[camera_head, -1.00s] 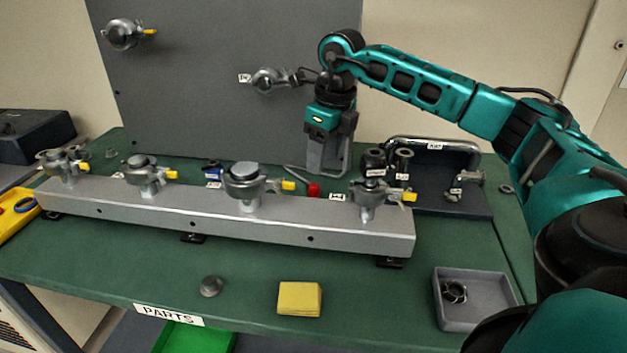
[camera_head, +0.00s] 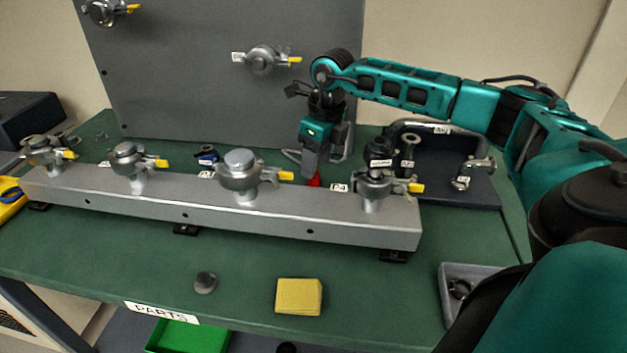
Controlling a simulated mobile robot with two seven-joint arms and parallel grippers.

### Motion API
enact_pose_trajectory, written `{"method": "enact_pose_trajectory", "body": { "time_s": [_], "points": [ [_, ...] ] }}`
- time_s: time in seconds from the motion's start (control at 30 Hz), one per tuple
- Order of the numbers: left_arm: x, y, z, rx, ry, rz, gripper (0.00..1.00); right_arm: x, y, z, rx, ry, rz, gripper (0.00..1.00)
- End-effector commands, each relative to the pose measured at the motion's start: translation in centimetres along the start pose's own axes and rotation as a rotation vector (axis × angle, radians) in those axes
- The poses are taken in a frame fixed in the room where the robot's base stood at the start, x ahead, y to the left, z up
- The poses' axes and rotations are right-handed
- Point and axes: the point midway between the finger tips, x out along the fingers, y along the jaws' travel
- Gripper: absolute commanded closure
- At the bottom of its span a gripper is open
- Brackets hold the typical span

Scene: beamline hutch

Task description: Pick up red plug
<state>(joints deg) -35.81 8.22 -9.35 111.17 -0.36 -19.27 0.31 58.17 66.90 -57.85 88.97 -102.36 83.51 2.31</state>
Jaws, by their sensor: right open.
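The red plug (camera_head: 314,181) stands on the green table behind the grey metal rail, between the rail's two right-hand clamped fittings. Only a small red part of it shows, below the gripper. My right gripper (camera_head: 311,172) points down right at the plug from above and behind the rail. Its jaws are open, and the fingertips are close to or around the plug; I cannot tell which. My left gripper is not in view.
The metal rail (camera_head: 215,212) with several clamped fittings runs across the table in front of the plug. A grey upright panel (camera_head: 200,90) stands behind. A dark tray (camera_head: 485,187) with fittings lies to the right. A yellow block (camera_head: 299,296) lies in front.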

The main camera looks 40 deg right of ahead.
Motion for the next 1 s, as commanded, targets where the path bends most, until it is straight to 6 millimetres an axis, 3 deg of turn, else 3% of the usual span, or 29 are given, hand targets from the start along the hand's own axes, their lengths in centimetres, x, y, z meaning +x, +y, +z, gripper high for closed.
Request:
{"method": "enact_pose_trajectory", "body": {
  "time_s": [0.3,0.6,1.0],
  "points": [
    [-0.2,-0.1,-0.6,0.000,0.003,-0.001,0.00,4.3,-0.6,0.6,0.000,0.003,0.001,0.43],
    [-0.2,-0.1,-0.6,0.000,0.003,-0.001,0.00,4.9,-0.7,0.6,-0.001,0.001,0.000,0.43],
    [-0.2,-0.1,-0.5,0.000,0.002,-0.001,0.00,4.8,-0.7,0.6,0.000,0.001,0.000,0.81]
  ]
}}
